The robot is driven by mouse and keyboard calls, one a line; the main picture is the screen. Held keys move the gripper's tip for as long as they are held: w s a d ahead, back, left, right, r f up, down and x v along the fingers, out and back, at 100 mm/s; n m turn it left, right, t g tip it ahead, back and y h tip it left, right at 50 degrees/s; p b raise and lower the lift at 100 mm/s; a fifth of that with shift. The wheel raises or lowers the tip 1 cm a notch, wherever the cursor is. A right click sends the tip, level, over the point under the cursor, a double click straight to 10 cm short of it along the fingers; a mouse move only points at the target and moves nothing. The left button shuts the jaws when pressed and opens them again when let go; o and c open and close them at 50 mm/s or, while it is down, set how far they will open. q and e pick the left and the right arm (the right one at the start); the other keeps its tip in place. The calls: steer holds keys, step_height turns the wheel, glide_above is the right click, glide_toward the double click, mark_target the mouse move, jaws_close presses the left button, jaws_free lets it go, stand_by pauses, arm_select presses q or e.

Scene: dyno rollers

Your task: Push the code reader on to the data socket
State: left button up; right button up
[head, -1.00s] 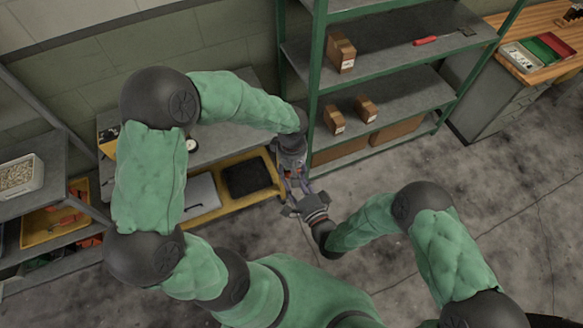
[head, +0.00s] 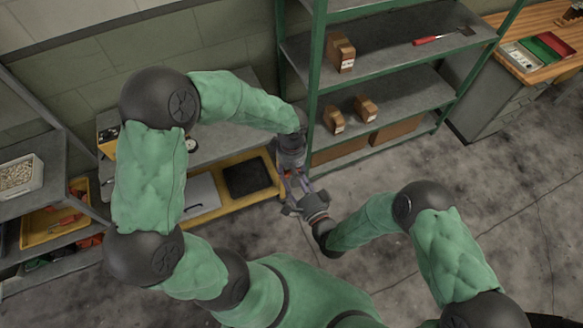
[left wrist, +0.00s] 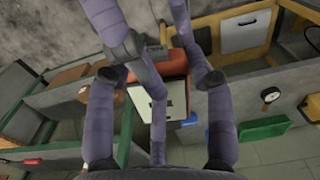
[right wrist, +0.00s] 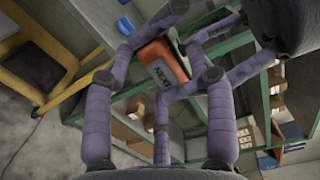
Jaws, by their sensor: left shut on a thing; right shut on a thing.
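The code reader, a red-orange case with a pale face (left wrist: 172,92), shows between the fingers of my left gripper (left wrist: 160,78) in the left wrist view. My left gripper is shut on it. In the right wrist view its orange side (right wrist: 180,68) shows near a dark, lettered face. A small grey block (left wrist: 157,54), probably the data socket, lies against the case's far end, between the fingertips of my right gripper (right wrist: 162,62). The right gripper is shut on it. In the head view both grippers meet nose to nose; fingers hide the joint, so I cannot tell whether the two parts are seated.
A green-framed shelf (head: 390,60) with brown boxes (head: 340,52) stands behind and right of the grippers. A yellow-edged bench (head: 235,200) is close on the left. A wooden-topped desk (head: 555,25) is at the far right. Open floor (head: 480,190) lies to the right.

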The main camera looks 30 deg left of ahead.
arm_select(q)
steer(key=shift+s+f, duration=0.25)
steer(key=shift+s, duration=0.05)
arm_select(e)
steer(key=shift+w+r, duration=0.4)
steer(key=shift+r, duration=0.05)
steer(key=c, duration=0.8)
arm_select(q)
steer(key=o, duration=1.5)
arm_select(e)
steer(key=shift+a, duration=0.1)
steer(key=shift+s+f, duration=0.1)
arm_select(q)
steer(key=shift+w+r, duration=0.1)
steer(key=shift+r, duration=0.05)
steer(key=shift+w+r, duration=0.1)
steer(key=shift+r, duration=0.15)
arm_select(e)
steer(key=shift+f, duration=0.1)
arm_select(q)
steer(key=shift+r, duration=3.7)
arm_select(e)
steer(key=shift+s+f, duration=0.15)
steer(key=shift+s, duration=0.05)
jaws_close()
arm_select(q)
steer(key=shift+d, duration=0.1)
